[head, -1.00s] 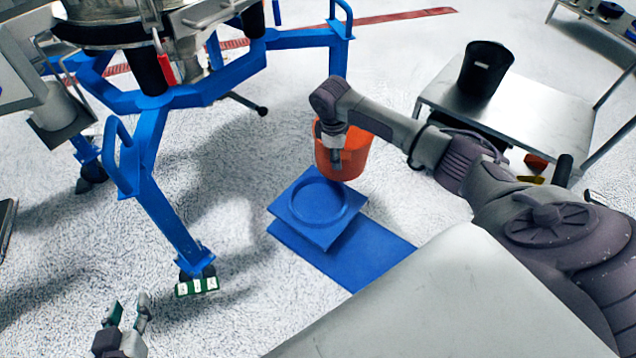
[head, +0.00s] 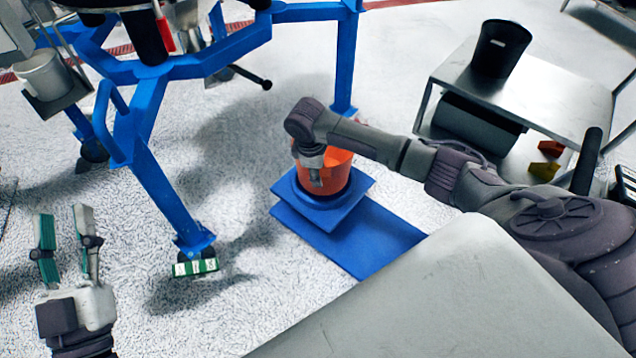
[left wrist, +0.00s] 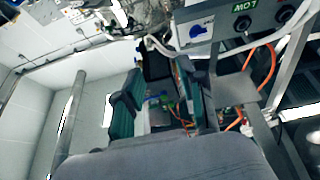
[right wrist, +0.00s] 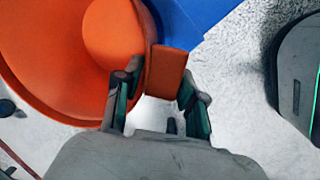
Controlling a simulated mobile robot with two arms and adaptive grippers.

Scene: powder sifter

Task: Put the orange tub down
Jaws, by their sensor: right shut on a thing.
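The orange tub (head: 340,172) is upright on or just above the blue square plate (head: 352,203), inside its round ring; the head view does not show clearly whether its base touches. My right gripper (head: 314,180) is at the tub's near left side. In the right wrist view, my right gripper (right wrist: 156,85) is shut on an orange tab at the side of the tub (right wrist: 50,70). The inside of the tub looks empty where it shows. My left gripper (head: 64,214) is open and empty at the lower left of the head view, away from the tub.
The plate sits on a longer blue base (head: 385,240) on the floor. A blue-legged frame (head: 160,185) stands to the left. A metal table (head: 545,85) with a black bucket (head: 500,48) is at the right. Pale floor is clear between frame and base.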

